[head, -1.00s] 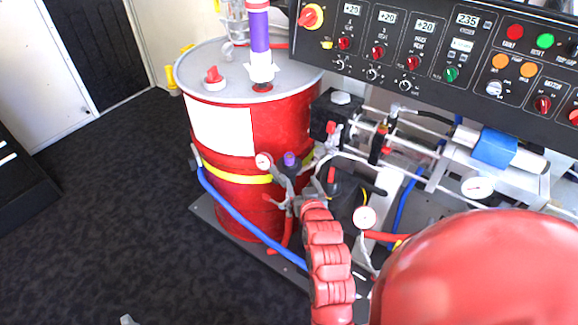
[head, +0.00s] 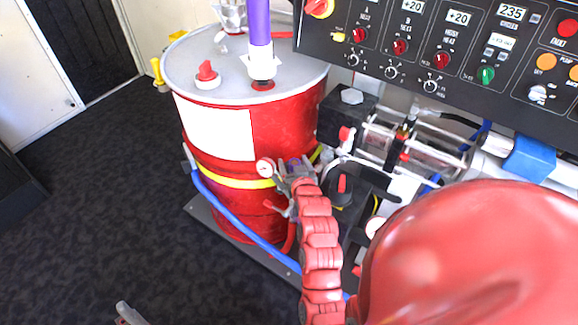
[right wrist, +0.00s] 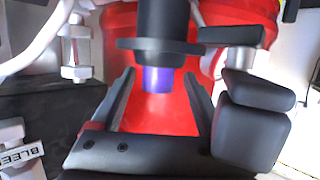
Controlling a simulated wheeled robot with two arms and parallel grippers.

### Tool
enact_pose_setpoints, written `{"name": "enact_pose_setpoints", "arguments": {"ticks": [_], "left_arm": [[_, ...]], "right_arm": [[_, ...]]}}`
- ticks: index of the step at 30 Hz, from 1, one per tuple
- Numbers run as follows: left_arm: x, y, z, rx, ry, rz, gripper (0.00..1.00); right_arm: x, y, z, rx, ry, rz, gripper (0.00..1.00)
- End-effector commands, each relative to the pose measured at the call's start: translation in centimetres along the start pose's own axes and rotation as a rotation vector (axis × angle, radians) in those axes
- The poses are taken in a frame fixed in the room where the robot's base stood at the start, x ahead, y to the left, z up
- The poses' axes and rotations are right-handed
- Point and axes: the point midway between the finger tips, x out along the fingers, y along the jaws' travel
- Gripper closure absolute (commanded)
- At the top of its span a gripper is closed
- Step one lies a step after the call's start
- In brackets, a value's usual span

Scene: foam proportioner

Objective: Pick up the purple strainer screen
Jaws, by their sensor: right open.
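The purple strainer screen (right wrist: 158,80) shows in the right wrist view as a short purple cylinder at the end of a black housing (right wrist: 165,30). My right gripper (right wrist: 160,92) is open, with one dark finger on each side of the screen and visible gaps to both. In the head view my right gripper (head: 296,166) is in front of the red drum's right side, near the small gauge. It largely hides the screen there. A grey tip of what looks like my left gripper (head: 128,312) shows at the bottom left edge; its jaws are unclear.
The red drum (head: 285,125) stands close behind the right gripper. A purple-sleeved tube (head: 260,22) rises from its lid. A small gauge (head: 265,168) and a blue hose (head: 232,215) are close by. The control panel (head: 450,60) overhangs pump parts at right. Dark floor at left is clear.

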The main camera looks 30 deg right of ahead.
Motion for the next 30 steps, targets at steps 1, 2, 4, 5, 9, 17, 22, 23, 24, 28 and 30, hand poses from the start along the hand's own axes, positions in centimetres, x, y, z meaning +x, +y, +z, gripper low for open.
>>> {"name": "enact_pose_setpoints", "arguments": {"ticks": [1,2,4,5,9,17,22,23,24,28,30], "left_arm": [[-0.11,0.01,0.01,0.000,0.000,0.000,0.00],[-0.10,0.01,0.00,0.000,0.000,0.000,0.00],[-0.08,0.01,-0.01,0.000,0.000,0.000,0.00],[-0.08,0.01,-0.01,0.000,0.000,0.000,0.00],[-0.09,0.01,-0.01,0.000,0.000,0.000,0.00],[-0.08,0.01,0.00,0.000,0.000,0.000,0.00],[-0.07,0.01,-0.01,0.000,0.000,0.000,0.00],[-0.07,0.01,-0.01,0.000,0.000,0.000,0.00],[-0.07,0.01,-0.01,0.000,0.000,0.000,0.00],[-0.07,0.01,-0.01,0.000,0.000,0.000,0.00],[-0.09,0.01,-0.01,0.000,0.000,0.000,0.00]], "right_arm": [[0.12,0.03,0.21,-0.001,-0.002,0.001,0.23],[0.14,0.03,0.23,-0.001,-0.002,0.001,0.23],[0.13,0.04,0.25,-0.002,-0.003,0.001,0.23],[0.12,0.04,0.25,-0.002,-0.004,0.001,0.23],[0.12,0.05,0.20,-0.002,-0.003,0.001,0.37],[0.11,0.04,0.14,-0.001,-0.002,0.001,0.84],[0.11,0.04,0.12,-0.001,-0.001,0.001,1.00],[0.11,0.04,0.09,-0.001,-0.001,0.001,1.00],[0.11,0.04,0.09,-0.001,-0.001,0.001,1.00],[0.10,0.04,0.07,-0.001,-0.001,0.001,1.00],[0.07,0.04,-0.10,-0.002,0.000,0.001,1.00]]}}
